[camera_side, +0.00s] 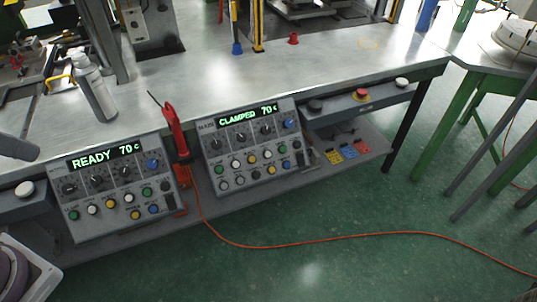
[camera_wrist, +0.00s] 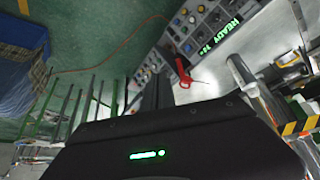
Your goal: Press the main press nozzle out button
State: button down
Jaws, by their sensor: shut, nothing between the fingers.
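Two grey control panels hang on the front of the metal bench. In the side view the left panel (camera_side: 112,190) reads READY 70 c and the right panel (camera_side: 249,150) reads CLAMPED 70 c. Each has black knobs and rows of coloured round buttons; the button labels are too small to read, so I cannot tell which is nozzle out. In the wrist view the READY panel (camera_wrist: 208,28) is at the top, upside down. My gripper (camera_wrist: 157,80) shows there as dark shut fingers, empty, partly overlapping the other panel's area; contact with a button is not visible.
A red-handled tool (camera_side: 175,130) stands between the panels, with an orange cable (camera_side: 330,238) running across the green floor. A grey bottle (camera_side: 95,90) stands on the bench (camera_side: 210,70). A red emergency button (camera_side: 361,95) is at the right. Open floor lies in front.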

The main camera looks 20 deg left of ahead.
aim_at(268, 154)
jog(key=w+d+r+m+t+h, duration=0.1)
jog(key=w+d, duration=0.2)
jog(key=w, duration=0.6)
jog(key=w+d+r+t+h, duration=0.1)
jog(key=w+d, duration=0.2)
jog(key=w, duration=0.6)
jog(key=w+d+f+t, duration=0.1)
jog(key=w+d+f, duration=0.4)
jog(key=w, duration=0.5)
jog(key=w+d+f+t, duration=0.1)
jog(key=w+d+f, duration=0.45)
jog(key=w, duration=0.45)
jog(key=w+d+f+t, duration=0.1)
jog(key=d+f+t, duration=0.1)
jog(key=f, duration=1.1)
jog(key=w+d+f+m+t+y, duration=0.1)
jog(key=d+f+t, duration=0.1)
jog(key=f, duration=1.2)
jog(key=shift+d, duration=0.9)
jog(key=shift+w+a+f, duration=1.2)
jog(key=shift+f, duration=0.2)
jog(key=shift+w+a+f, duration=1.2)
jog(key=shift+f, duration=0.2)
